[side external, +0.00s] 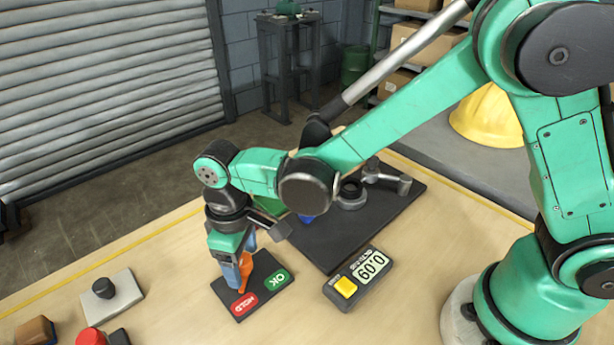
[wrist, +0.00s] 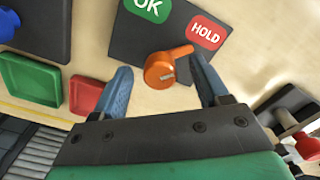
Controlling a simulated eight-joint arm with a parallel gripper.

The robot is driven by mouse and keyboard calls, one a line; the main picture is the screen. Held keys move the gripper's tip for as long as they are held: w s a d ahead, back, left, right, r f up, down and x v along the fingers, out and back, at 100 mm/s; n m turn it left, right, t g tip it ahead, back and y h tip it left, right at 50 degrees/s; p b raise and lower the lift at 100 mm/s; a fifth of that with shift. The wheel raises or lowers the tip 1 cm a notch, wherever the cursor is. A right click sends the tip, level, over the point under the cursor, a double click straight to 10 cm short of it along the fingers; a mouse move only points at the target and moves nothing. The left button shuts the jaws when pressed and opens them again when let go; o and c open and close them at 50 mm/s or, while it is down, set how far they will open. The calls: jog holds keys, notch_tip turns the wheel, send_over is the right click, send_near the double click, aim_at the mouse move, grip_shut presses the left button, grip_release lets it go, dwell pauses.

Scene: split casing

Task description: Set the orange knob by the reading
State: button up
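The orange knob (wrist: 162,70) sits on a dark plate (wrist: 150,38) with a green OK label (wrist: 148,8) and a red HOLD label (wrist: 206,32). In the wrist view its arm points up and right, toward HOLD. In the side view the knob (side external: 246,268) is partly hidden behind a finger. My gripper (wrist: 160,75) is open, its blue fingers on either side of the knob with visible gaps. In the side view my gripper (side external: 238,272) is low over the plate. A dark meter (side external: 358,281) beside the plate has a display (side external: 370,266) that seems to read 0.09.
The meter has a yellow button (side external: 346,287). A dark mat (side external: 330,245) with metal parts (side external: 352,194) lies behind. Green (wrist: 36,80) and red (wrist: 86,94) trays lie beside the plate. A grey plate with a black knob (side external: 103,287) and a red button (side external: 91,337) stand at left.

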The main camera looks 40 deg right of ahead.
aim_at(245, 258)
jog(key=shift+r, duration=2.85)
jog(key=shift+d+r, duration=0.15)
jog(key=shift+d, duration=0.1)
jog(key=s+d+r+m+t, duration=0.2)
jog(key=d+m+t, duration=0.1)
jog(key=d, duration=0.6)
jog(key=s+d+r+m+t, duration=0.2)
jog(key=d+r+m+t, duration=0.1)
jog(key=d, duration=0.6)
jog(key=shift+s+r+m+t, duration=0.2)
jog(key=shift+s+m+t, duration=0.2)
jog(key=shift+m+t, duration=0.15)
